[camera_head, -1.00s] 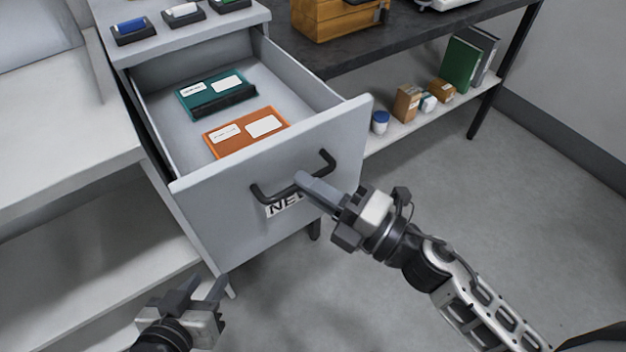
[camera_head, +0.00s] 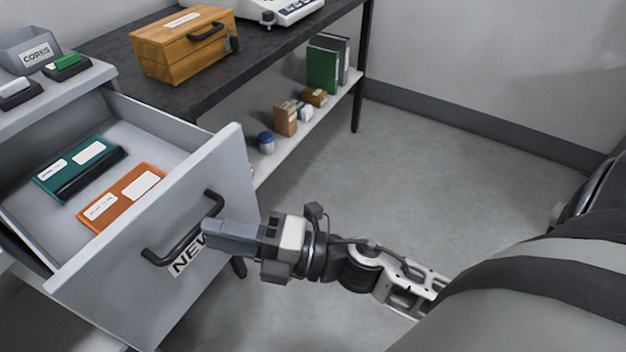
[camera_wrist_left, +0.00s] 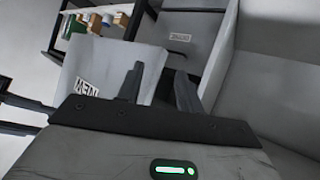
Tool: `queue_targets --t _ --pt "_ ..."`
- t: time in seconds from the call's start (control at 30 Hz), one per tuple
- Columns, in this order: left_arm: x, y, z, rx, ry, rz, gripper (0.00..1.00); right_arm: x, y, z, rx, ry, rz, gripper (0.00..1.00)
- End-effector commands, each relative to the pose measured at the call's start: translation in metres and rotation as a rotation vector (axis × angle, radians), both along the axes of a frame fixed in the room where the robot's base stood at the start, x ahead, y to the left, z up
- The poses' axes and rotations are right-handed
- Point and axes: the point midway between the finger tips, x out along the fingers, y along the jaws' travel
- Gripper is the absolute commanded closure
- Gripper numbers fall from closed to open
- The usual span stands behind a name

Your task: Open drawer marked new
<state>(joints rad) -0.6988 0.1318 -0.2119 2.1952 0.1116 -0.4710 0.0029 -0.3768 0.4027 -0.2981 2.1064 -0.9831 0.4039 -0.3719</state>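The grey drawer marked NEW (camera_head: 110,290) is pulled well out of its cabinet, showing a teal case (camera_head: 80,167) and an orange case (camera_head: 122,197) inside. Its dark bar handle (camera_head: 172,250) is on the front, above the partly covered NEW label. My right gripper (camera_head: 208,236) has its fingertips at the right part of the handle. The fingers overlap the bar, and I cannot tell whether they grip it. My left gripper (camera_wrist_left: 160,88) shows only in the left wrist view, fingers apart and empty, with the drawer front (camera_wrist_left: 112,62) beyond it.
A wooden box (camera_head: 180,55) and a white device (camera_head: 290,8) stand on the dark bench. The lower shelf (camera_head: 285,145) holds small boxes, a jar and binders. A grey CORES bin (camera_head: 28,52) is on the cabinet top. The floor right of the drawer is clear.

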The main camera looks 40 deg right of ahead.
Motion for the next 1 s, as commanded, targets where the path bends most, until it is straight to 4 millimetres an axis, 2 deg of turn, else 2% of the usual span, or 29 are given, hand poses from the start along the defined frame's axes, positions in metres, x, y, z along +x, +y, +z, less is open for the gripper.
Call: queue_targets --t 0.03,0.17,0.3,0.5,0.7,1.0 --pt "0.000 0.000 -0.005 0.000 -0.002 0.000 0.64 -0.008 -0.008 -0.007 -0.004 0.005 0.000 0.68" --pt "0.000 0.000 -0.009 0.002 -0.010 -0.001 0.64 -0.030 -0.032 -0.013 -0.004 0.006 -0.001 0.68" --pt "0.002 -0.001 -0.008 0.001 -0.027 -0.003 0.64 -0.053 -0.057 -0.018 -0.003 0.007 -0.002 0.68" --pt "0.002 -0.001 -0.008 0.004 -0.034 -0.007 0.64 -0.077 -0.084 -0.022 -0.003 0.004 -0.001 0.68" --pt "0.002 -0.001 -0.006 0.003 -0.041 -0.009 0.64 -0.088 -0.097 -0.024 -0.001 0.001 0.000 0.68" --pt "0.001 -0.002 -0.006 0.003 -0.041 -0.010 0.64 -0.089 -0.098 -0.023 -0.002 0.000 0.001 0.68"
